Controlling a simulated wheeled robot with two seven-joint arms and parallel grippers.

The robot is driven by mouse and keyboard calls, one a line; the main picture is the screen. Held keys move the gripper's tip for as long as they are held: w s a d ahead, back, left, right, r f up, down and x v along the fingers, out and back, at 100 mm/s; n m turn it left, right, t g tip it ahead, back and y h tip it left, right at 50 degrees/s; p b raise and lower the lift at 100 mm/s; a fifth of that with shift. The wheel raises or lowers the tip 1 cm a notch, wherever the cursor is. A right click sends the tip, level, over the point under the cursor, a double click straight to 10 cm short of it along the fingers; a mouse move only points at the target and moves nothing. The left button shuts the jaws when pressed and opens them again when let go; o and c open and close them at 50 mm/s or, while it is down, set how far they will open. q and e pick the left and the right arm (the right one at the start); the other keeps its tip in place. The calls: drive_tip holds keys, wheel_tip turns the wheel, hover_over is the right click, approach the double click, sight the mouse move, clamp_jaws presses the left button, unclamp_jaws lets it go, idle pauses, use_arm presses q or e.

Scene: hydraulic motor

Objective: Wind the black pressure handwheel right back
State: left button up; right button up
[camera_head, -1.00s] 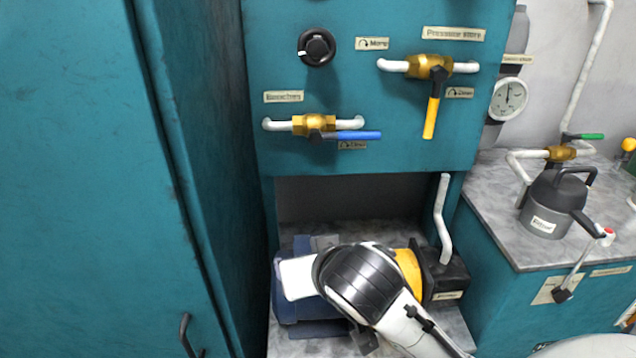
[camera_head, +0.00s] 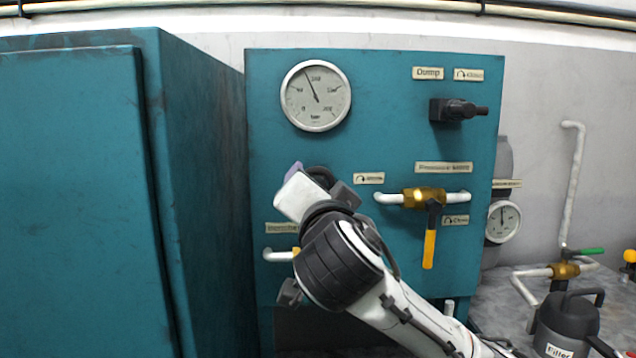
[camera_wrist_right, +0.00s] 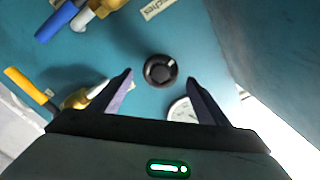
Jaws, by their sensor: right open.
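The black pressure handwheel (camera_wrist_right: 160,70) is on the teal panel in the right wrist view, round with a pale mark on its rim. My right gripper (camera_wrist_right: 159,77) is open, with a finger to each side of the handwheel in that picture. No contact is visible, and I cannot tell how far the fingertips are from the panel. In the head view my right gripper (camera_head: 320,184) is in front of the panel by the More label (camera_head: 369,178) and hides most or all of the handwheel. My left gripper is not in view.
A round pressure gauge (camera_head: 316,96) is above, its needle pointing up and slightly left. A black dump valve (camera_head: 457,110) is at upper right. A yellow-handled brass valve (camera_head: 424,197) is right of my gripper. A blue-handled valve (camera_wrist_right: 58,22) shows in the wrist view.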

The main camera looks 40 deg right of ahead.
drive_tip(key=x, duration=0.5)
drive_tip(key=shift+a+p, duration=0.1)
drive_tip(key=shift+p, duration=0.2)
drive_tip(key=c, duration=1)
